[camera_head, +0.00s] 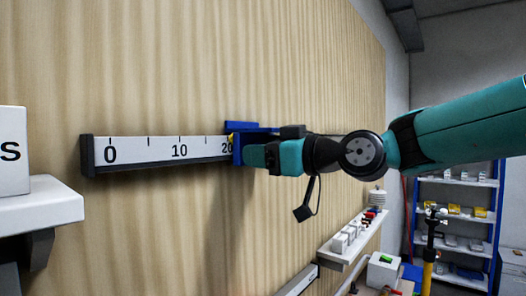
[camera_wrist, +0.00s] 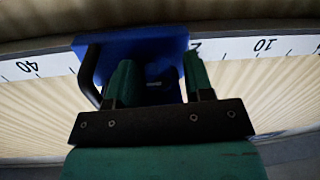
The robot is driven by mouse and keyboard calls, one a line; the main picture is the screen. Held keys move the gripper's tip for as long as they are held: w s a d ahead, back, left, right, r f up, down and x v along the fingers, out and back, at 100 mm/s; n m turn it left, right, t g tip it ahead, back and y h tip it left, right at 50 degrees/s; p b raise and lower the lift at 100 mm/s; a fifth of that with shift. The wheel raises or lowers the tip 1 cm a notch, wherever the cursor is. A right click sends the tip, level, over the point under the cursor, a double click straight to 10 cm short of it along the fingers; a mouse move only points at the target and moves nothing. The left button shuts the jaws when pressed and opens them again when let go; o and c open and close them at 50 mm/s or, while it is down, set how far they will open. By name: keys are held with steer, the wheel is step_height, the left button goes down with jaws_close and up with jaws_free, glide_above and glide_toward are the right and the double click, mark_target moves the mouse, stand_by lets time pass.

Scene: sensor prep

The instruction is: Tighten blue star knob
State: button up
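A white scale rail (camera_head: 160,150) with a dark end cap runs along the wooden wall, marked 0, 10 and 20. A blue carriage (camera_head: 240,127) sits on it near the 20 mark, with a small yellow part at its left edge. In the wrist view the blue carriage (camera_wrist: 120,46) fills the upper middle. The blue star knob (camera_wrist: 161,72) shows dimly between the two green fingers of my gripper (camera_wrist: 160,78). The fingers stand apart, one on each side of it; whether they touch it is unclear. In the head view my gripper (camera_head: 262,155) is up against the carriage and hides the knob.
A white shelf (camera_head: 40,205) with a white box (camera_head: 13,150) juts out at the left. A lower shelf (camera_head: 345,246) with small parts is at the right. A blue rack (camera_head: 455,215) stands behind. The wall below the rail's left part is clear.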

steer(key=c, duration=0.6)
steer(key=shift+o, duration=0.2)
steer(key=shift+f+m+b, duration=0.2)
steer(key=shift+m+b, duration=0.9)
steer(key=shift+m, duration=0.1)
steer(key=shift+r+m+y+b, duration=0.15)
steer(key=shift+m+b, duration=0.3)
steer(key=shift+m, duration=0.45)
steer(key=shift+m+y+b, duration=0.15)
steer(key=shift+m+b, duration=0.25)
steer(key=shift+m, duration=0.5)
steer(key=o, duration=0.9)
